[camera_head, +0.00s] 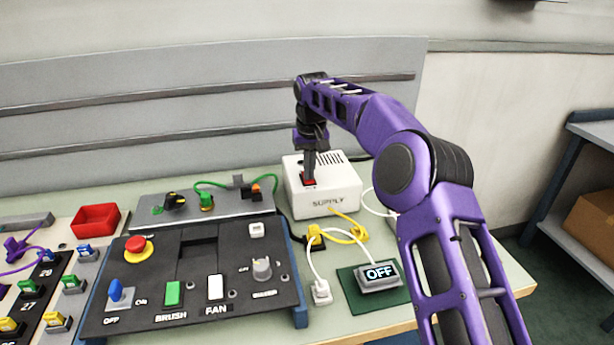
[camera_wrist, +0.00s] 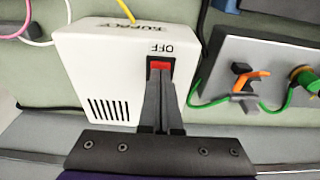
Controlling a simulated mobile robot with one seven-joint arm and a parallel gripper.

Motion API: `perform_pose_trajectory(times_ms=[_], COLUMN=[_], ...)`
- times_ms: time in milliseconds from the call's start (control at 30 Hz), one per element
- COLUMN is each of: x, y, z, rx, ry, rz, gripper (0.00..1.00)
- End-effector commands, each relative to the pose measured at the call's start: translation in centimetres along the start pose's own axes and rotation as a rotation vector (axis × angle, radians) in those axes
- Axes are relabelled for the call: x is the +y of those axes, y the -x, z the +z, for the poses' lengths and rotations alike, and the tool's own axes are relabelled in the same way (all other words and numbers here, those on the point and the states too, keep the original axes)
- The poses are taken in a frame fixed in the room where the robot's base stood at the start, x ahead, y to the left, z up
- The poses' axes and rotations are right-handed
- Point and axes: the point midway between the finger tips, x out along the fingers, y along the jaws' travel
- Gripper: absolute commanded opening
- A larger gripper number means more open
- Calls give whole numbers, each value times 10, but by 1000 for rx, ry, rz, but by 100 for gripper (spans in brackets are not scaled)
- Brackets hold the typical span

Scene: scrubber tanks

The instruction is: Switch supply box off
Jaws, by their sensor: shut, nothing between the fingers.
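The supply box (camera_head: 338,195) is a white box marked SUPPLY with vent slots, standing on the bench at the back. It also fills the upper left of the wrist view (camera_wrist: 95,75). A red switch (camera_wrist: 160,64) sits on its top face beside the word OFF; in the head view the red switch (camera_head: 307,181) shows just under my fingers. My gripper (camera_head: 309,176) is shut and empty, pointing down with its fingertips at the switch. In the wrist view my gripper's fingertips (camera_wrist: 160,78) overlap the switch's lower edge; whether they touch it I cannot tell.
A small display (camera_head: 379,273) reading OFF lies on a green mat in front of the box. A black control panel (camera_head: 190,275) with a red button and rocker switches stands left. Yellow and white cables (camera_head: 345,234) run in front of the box. A red tray (camera_head: 95,220) is farther left.

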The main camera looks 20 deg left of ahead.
Motion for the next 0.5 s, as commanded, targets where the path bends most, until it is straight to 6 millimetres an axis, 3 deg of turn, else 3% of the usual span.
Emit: perform_pose_trajectory(times_ms=[500], x=[0], y=[35], z=[-5], rx=[0], ry=[-1], rz=[0], gripper=[0])
